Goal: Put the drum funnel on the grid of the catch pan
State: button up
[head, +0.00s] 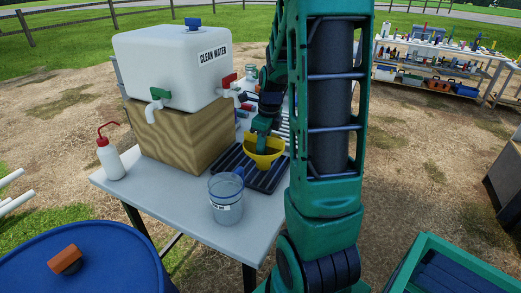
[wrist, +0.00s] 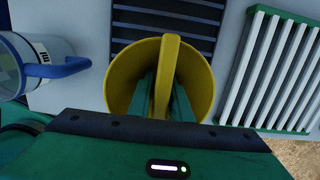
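The yellow drum funnel (head: 273,159) shows at the catch pan in the head view. In the wrist view the funnel (wrist: 117,82) is wide-mouthed, with a yellow bar across its mouth. My gripper (head: 263,137) reaches down into the mouth, its green fingers on either side of the bar, closed on it. The black catch pan (head: 226,161) lies on the table, and its dark slatted grid (wrist: 165,18) shows beyond the funnel in the wrist view. The funnel overlaps the grid in the head view. I cannot tell whether it touches the grid; its underside is hidden.
A clear jug with a blue handle (head: 226,205) stands close in front of the pan. The clean water tank (head: 165,65) sits on a wooden block (head: 170,132) at left, near a wash bottle (head: 110,160). A white slatted rack (wrist: 270,70) lies right of the pan in the wrist view.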

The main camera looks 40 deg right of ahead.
jog(key=shift+o, duration=0.5)
jog(key=shift+r, duration=0.15)
jog(key=r, duration=0.7)
jog(key=s+r, duration=0.1)
jog(key=r, duration=0.3)
jog(key=shift+s+d+r, duration=0.1)
jog(key=shift+d+r, duration=0.05)
jog(key=shift+d, duration=0.1)
jog(key=shift+r, duration=0.2)
jog(key=shift+s+a+r+n, duration=0.1)
jog(key=shift+s+a+n, duration=0.1)
jog(key=shift+n, duration=0.1)
jog(key=s+a+f+n, duration=0.2)
jog(key=s+a+n, duration=0.4)
jog(key=s+n, duration=0.3)
jog(key=s+a+f+n+g, duration=0.1)
jog(key=s+a+f+n, duration=0.1)
jog(key=s+a+n, duration=0.4)
jog(key=s+n, duration=0.4)
jog(key=n, duration=0.6)
jog(key=shift+s+a+f, duration=0.15)
jog(key=shift+f, duration=0.05)
